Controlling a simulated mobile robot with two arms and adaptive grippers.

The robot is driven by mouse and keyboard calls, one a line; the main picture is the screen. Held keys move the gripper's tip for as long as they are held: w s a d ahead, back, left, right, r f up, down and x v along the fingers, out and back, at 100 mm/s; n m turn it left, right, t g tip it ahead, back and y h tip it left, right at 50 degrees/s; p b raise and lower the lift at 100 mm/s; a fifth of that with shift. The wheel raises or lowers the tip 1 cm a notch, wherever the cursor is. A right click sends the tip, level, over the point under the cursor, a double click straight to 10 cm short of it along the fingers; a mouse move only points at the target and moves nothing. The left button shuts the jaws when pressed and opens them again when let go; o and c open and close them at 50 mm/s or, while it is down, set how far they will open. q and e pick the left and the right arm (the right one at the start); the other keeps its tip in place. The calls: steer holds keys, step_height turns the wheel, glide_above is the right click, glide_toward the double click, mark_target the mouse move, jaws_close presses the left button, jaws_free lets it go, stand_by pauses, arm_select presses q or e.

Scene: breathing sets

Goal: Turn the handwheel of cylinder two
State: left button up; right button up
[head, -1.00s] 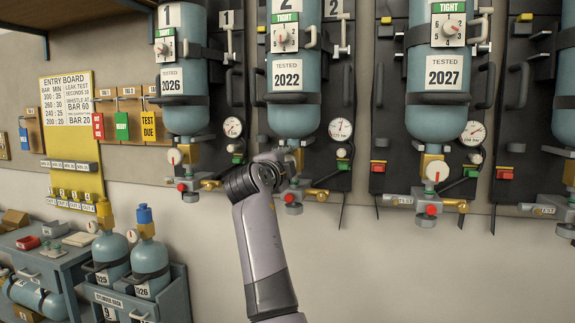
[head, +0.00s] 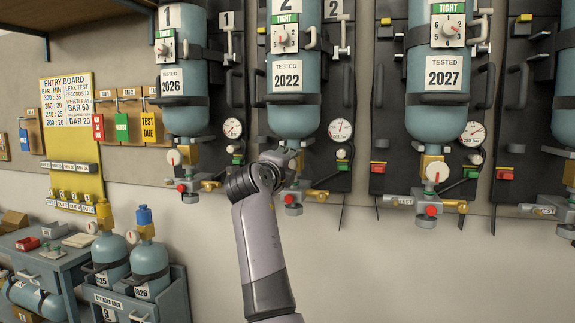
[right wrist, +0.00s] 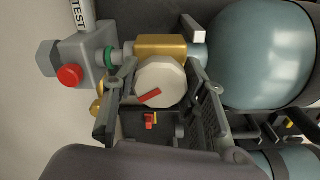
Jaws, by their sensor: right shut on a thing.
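Cylinder two (head: 294,118) is a pale blue bottle hanging upside down on its dark wall panel, with a 2022 test label. Its handwheel (right wrist: 160,82) is a white, many-sided knob with a red mark, on a brass valve (right wrist: 160,45) in the right wrist view. My right gripper (head: 288,158) is at this valve, below the bottle, and hides the handwheel in the head view. In the right wrist view, the fingers of my right gripper (right wrist: 163,76) lie on opposite sides of the handwheel, shut on it. My left gripper is out of view.
Cylinder one (head: 184,105) hangs to the left and the 2027 cylinder (head: 437,105) to the right, each with its own valve. A round gauge (head: 340,130) sits right of cylinder two. A grey block with a red button (right wrist: 70,75) is close to the gripper.

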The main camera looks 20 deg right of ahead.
steer(key=shift+f, duration=0.1)
steer(key=o, duration=1.1)
steer(key=shift+o, duration=0.3)
